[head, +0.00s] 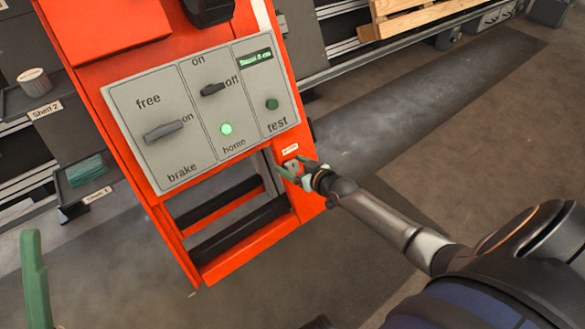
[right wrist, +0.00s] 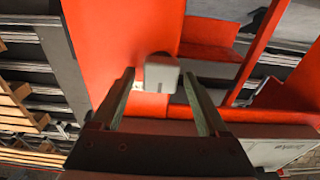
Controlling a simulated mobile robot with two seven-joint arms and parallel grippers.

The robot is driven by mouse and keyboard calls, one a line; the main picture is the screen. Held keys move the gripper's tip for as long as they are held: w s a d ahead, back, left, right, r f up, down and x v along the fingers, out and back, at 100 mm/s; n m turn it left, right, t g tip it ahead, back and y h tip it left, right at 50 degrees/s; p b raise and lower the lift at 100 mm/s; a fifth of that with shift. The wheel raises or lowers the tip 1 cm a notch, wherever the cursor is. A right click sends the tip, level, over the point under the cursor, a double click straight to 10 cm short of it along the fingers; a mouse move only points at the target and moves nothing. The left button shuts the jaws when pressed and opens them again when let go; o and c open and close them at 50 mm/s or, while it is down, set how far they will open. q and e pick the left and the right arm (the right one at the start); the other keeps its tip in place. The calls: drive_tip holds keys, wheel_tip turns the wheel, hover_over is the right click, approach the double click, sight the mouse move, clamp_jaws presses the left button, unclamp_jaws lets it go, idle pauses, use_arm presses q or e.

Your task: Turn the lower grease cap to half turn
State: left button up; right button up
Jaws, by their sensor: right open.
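The grey grease cap (right wrist: 161,73) sticks out from the orange frame in the right wrist view. It lies between and just beyond the tips of my right gripper (right wrist: 158,78), whose two fingers stand apart on either side. I cannot tell whether either finger touches it. In the head view my right gripper (head: 295,168) is at the right post of the orange frame, below a small white label (head: 290,149); its fingers largely hide the cap there. A green finger of my left gripper (head: 35,278) shows at the lower left, away from the frame.
A grey control panel (head: 205,105) with switches, a lit green lamp (head: 226,129) and a dark green button (head: 272,104) sits above the right gripper. Shelves with a labelled bin (head: 83,174) stand at left. Wooden pallets (head: 415,18) lie at the back. The floor at right is clear.

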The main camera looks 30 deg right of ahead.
clamp_jaws()
idle(0.7)
